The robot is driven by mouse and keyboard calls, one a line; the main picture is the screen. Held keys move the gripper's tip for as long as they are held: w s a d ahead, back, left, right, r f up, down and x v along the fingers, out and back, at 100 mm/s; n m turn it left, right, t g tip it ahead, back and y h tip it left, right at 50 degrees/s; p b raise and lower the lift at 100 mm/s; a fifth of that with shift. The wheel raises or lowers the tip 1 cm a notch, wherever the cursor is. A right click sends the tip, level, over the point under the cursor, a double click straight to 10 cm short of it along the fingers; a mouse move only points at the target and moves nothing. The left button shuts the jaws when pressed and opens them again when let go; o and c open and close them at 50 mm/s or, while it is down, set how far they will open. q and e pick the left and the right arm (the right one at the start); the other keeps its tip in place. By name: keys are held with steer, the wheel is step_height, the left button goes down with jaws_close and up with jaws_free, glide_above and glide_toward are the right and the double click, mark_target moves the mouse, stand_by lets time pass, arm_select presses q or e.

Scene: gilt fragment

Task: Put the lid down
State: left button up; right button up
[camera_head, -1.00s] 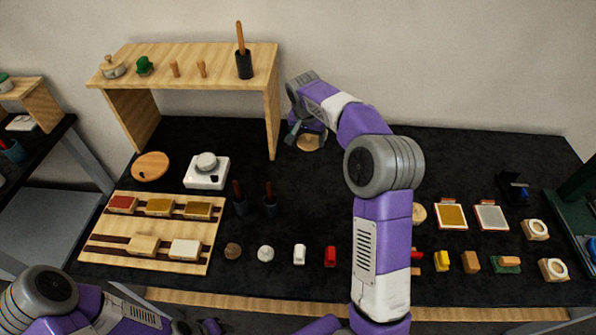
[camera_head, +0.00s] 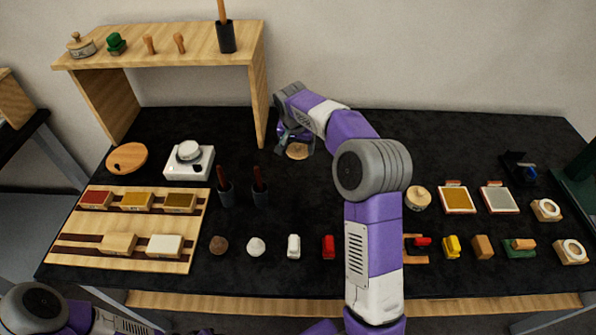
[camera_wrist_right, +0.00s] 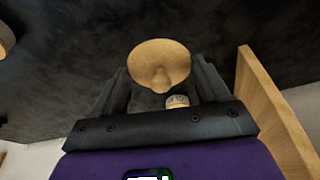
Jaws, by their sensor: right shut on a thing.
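The lid (camera_head: 298,151) is a round, pale wooden disc at my right gripper (camera_head: 290,137), over the black table just right of the shelf's near leg. In the right wrist view, the lid (camera_wrist_right: 160,58) shows its knob towards the palm, between the two fingers of the right gripper (camera_wrist_right: 160,82). That gripper is shut on the lid; the exact contact is hard to see. A small pale labelled thing (camera_wrist_right: 177,101) shows beyond, between the fingers. I cannot tell whether the lid touches the table. My left arm shows at the bottom left, its gripper out of frame.
The wooden shelf (camera_head: 160,45) stands left of the right gripper, its leg close by. A white device (camera_head: 188,164), a wooden disc (camera_head: 127,158) and a block tray (camera_head: 120,225) lie left. A round wooden-topped jar (camera_head: 418,198) stands right of my arm.

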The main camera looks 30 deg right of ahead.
mark_target(299, 170)
step_height(299, 170, down, 8)
steer(key=shift+f+b, duration=0.15)
steer(key=shift+b, duration=0.85)
steer(key=shift+f, duration=0.15)
steer(key=o, duration=1)
steer(key=p+v, duration=0.2)
steer(key=v, duration=1)
steer(key=shift+p, duration=0.3)
